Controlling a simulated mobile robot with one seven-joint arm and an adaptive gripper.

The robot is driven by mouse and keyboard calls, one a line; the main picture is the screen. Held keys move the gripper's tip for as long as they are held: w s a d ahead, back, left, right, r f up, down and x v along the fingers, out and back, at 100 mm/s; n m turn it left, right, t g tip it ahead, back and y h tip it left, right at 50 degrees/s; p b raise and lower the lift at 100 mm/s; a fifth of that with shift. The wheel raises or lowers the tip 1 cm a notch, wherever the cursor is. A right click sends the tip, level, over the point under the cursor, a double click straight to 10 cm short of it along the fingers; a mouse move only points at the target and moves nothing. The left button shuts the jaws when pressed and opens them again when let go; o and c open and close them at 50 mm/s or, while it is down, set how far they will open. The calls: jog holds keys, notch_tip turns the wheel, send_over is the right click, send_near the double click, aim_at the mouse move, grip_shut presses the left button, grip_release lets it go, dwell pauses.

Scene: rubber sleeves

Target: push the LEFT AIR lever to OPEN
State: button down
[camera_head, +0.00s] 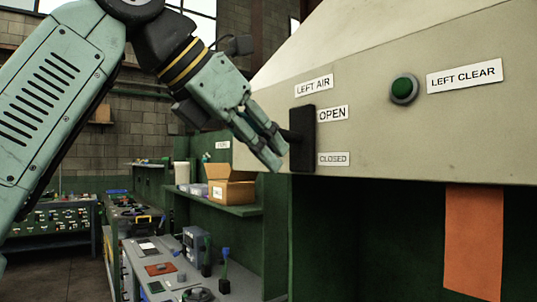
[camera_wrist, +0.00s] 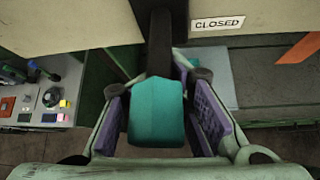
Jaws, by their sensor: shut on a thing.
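The LEFT AIR lever has a black upright slot plate (camera_head: 303,148) on the beige panel, with the OPEN label (camera_head: 332,114) beside its upper part and the CLOSED label (camera_head: 333,159) beside its lower end. A dark lever arm sticks out toward my gripper (camera_head: 272,148) at about mid-height of the plate. In the head view the fingers hide the handle. In the wrist view the teal lever handle (camera_wrist: 157,112) lies between the purple finger pads of my gripper (camera_wrist: 158,115), which is shut on it. The CLOSED label (camera_wrist: 217,23) also shows there.
A green button (camera_head: 404,88) and the LEFT CLEAR label (camera_head: 464,76) are further right on the panel. An orange strip (camera_head: 473,240) hangs below the panel. A shelf with a cardboard box (camera_head: 230,187) and a cluttered workbench stand behind, to the left.

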jog(key=shift+a+r, duration=0.2)
jog(key=shift+r, duration=0.1)
jog(key=c, duration=1.7)
grip_release()
jog(key=shift+s+a, duration=0.1)
jog(key=shift+o, duration=0.7)
jog(key=shift+s+a, duration=0.2)
jog(key=shift+w+d, duration=0.1)
jog(key=shift+d, duration=0.15)
jog(key=shift+f, duration=0.1)
